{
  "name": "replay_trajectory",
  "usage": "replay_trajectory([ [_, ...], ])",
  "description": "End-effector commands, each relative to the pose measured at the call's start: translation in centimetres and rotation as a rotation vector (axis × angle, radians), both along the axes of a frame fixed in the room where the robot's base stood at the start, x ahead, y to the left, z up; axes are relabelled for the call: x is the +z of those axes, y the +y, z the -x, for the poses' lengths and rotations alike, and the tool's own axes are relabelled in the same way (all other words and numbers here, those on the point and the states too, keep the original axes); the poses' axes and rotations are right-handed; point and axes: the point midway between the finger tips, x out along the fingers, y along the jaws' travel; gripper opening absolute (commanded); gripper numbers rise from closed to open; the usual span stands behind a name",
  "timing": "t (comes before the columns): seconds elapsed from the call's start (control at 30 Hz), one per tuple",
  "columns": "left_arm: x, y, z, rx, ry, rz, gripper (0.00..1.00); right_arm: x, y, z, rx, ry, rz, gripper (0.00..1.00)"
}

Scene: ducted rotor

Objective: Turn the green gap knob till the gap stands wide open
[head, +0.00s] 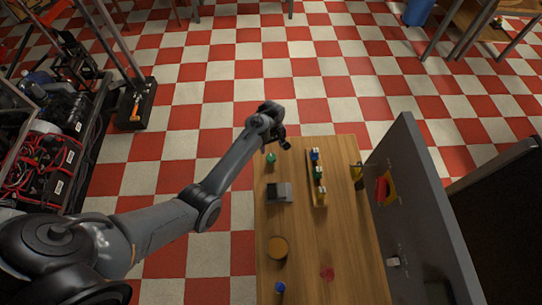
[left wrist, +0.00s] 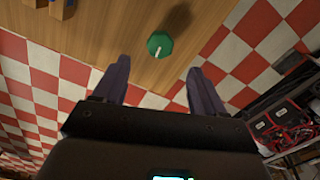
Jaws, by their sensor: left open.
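The green knob (left wrist: 160,43) sits on the wooden table top near its edge. It is many-sided with a white pointer line, and it lies just beyond my left fingertips. In the head view the green knob (head: 270,158) is small, near the table's far left corner. My left gripper (head: 284,143) is above that far end of the table, close to the knob. In the left wrist view my left gripper (left wrist: 158,66) is open, its two dark fingers apart with nothing between them. I cannot tell the gap's state. My right gripper is not in view.
A grey box (head: 279,193), an orange disc (head: 278,247), a blue-topped knob (head: 279,287) and a red knob (head: 327,273) are on the table (head: 310,240). A wooden rail (head: 309,187) carries coloured pieces. A tall grey panel (head: 418,215) stands along the right.

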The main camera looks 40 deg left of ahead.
Motion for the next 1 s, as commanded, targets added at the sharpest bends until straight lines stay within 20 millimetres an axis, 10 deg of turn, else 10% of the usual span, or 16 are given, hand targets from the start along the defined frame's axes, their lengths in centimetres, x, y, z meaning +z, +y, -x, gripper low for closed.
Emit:
replay_trajectory([
  [0.5,-7.7,0.0,0.1,0.0,0.002,0.0,0.71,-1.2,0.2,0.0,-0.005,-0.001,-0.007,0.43],
  [1.0,-8.7,0.0,0.1,0.0,0.0,0.0,0.7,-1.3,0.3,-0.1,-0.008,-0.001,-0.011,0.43],
])
